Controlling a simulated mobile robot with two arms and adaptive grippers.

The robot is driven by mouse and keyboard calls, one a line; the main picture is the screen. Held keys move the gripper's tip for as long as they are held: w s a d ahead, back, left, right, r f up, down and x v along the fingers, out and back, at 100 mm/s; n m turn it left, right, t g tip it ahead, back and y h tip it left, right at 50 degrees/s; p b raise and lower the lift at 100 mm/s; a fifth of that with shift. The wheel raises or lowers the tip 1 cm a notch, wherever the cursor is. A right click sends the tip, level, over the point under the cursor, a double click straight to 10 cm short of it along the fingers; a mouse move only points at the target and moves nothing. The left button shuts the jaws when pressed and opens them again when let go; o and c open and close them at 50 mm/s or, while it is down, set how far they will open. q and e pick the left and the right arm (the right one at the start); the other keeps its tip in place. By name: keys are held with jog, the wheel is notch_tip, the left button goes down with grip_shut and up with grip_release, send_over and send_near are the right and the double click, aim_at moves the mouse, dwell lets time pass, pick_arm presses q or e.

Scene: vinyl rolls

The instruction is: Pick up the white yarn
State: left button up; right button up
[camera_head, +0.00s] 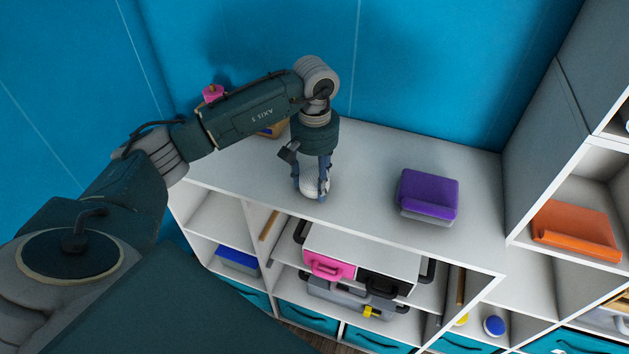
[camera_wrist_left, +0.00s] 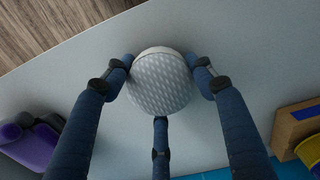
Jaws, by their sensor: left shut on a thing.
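The white yarn (camera_head: 314,181) is a round, textured white ball on the white shelf top, near its front edge. In the left wrist view the yarn (camera_wrist_left: 160,84) sits between the three blue fingers of my left gripper (camera_wrist_left: 158,88). My left gripper (camera_head: 312,178) comes down on it from above in the head view and is shut around it. I cannot tell whether the yarn is lifted off the surface. My right gripper is not in view.
A purple-and-grey object (camera_head: 427,195) stands right of the yarn on the shelf top (camera_head: 370,160). A small pink item (camera_head: 212,93) shows behind my arm. A wooden box (camera_wrist_left: 297,128) is near the back. A tall shelf unit (camera_head: 560,110) stands at the right.

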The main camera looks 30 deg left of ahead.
aim_at(315, 172)
pick_arm(q)
jog(key=shift+r, duration=0.1)
notch_tip(315, 172, up, 8)
jog(key=shift+w+f+b, duration=0.1)
jog(key=shift+w+b, duration=0.05)
jog(key=shift+b, duration=1.05)
notch_tip(315, 172, up, 12)
jog(key=p, duration=0.1)
